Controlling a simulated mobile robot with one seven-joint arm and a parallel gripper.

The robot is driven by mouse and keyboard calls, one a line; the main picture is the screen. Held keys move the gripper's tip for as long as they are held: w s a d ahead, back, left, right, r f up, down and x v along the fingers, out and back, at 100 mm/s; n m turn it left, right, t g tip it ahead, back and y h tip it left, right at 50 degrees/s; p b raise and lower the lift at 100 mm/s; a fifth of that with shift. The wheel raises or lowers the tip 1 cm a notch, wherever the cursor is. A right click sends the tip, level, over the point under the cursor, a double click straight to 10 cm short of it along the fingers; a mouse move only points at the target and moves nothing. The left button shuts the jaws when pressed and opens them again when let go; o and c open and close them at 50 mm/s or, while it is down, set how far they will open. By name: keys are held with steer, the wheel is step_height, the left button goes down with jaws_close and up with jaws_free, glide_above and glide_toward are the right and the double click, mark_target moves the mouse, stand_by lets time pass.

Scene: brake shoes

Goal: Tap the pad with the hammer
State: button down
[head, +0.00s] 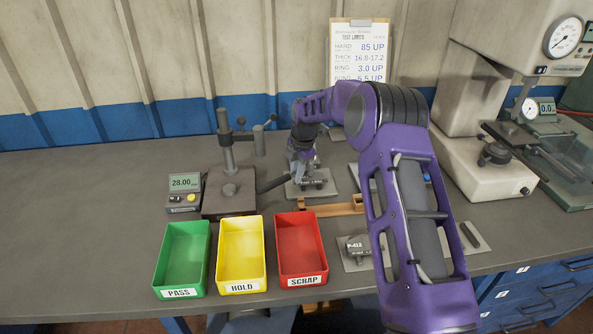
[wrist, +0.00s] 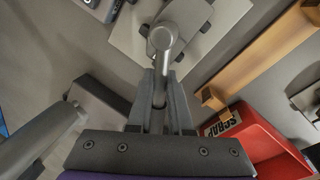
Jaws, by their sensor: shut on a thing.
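My gripper (wrist: 160,85) is shut on the hammer (wrist: 163,40), whose rounded metal head shows beyond the fingertips in the wrist view. A grey pad (wrist: 188,14) lies on a light plate (wrist: 228,18) behind the hammer head. I cannot tell whether the head touches the pad. In the head view my gripper (head: 303,160) is above the plate (head: 296,188), left of the sign. My arm and gripper hide part of the pad there, and the hammer is hard to make out.
Green (head: 181,258), yellow (head: 241,255) and red (head: 301,248) bins line the front edge. A press stand (head: 229,200) with a 28.00 readout (head: 183,193) stands left. A wooden rack (head: 330,209) lies in front of the plate. Another plate holds a block marked P-412 (head: 357,250). A tester (head: 480,130) stands right.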

steer(key=shift+w+a+p+v, duration=0.15)
steer(key=shift+p+v, duration=0.3)
steer(key=shift+v, duration=0.6)
steer(key=shift+w+a+p+v, duration=0.15)
steer(key=shift+p+v, duration=0.3)
steer(key=shift+v, duration=0.55)
steer(key=shift+w+a+p+v, duration=0.1)
steer(key=shift+w+p+v, duration=0.25)
steer(key=shift+v, duration=0.7)
steer(key=shift+s+r, duration=0.1)
steer(key=shift+s, duration=0.05)
